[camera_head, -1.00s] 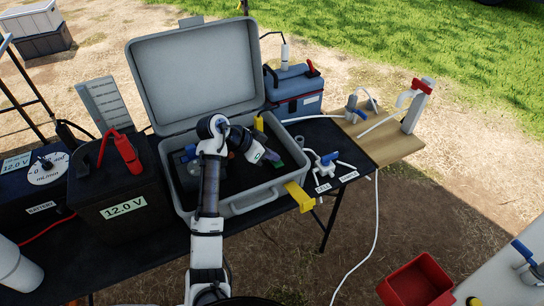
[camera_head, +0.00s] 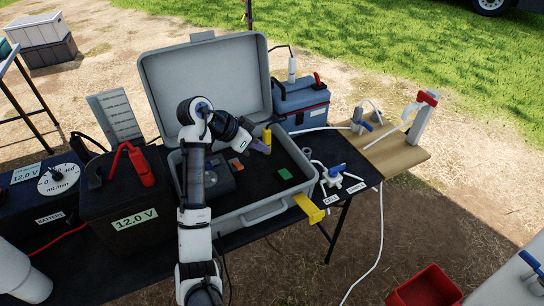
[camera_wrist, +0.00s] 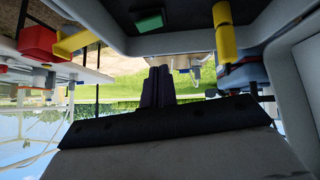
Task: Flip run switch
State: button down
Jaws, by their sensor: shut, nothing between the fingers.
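No part that I can make out as a run switch shows clearly in either view. My gripper (camera_head: 260,148) is above the open grey case (camera_head: 255,212), close to a yellow-topped post, and holds nothing. In the wrist view, which looks upside down, its dark fingers (camera_wrist: 157,87) are together. My arm hides part of the case's inside.
A black battery (camera_head: 125,205) with a red clip stands between dial box and case. A blue box (camera_head: 301,103) is behind the case. A small blue-handled valve (camera_head: 336,173) sits right of it.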

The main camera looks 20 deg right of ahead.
jog(key=shift+v, duration=1.4)
jog(key=shift+f+b, duration=0.2)
jog(key=shift+b, duration=0.25)
jog(key=shift+s+d+r+g+b, duration=0.1)
jog(key=shift+s+r+g+b, duration=0.25)
jog(key=shift+s+b, duration=0.8)
jog(key=shift+w+b, duration=0.35)
jog(key=shift+w, duration=0.1)
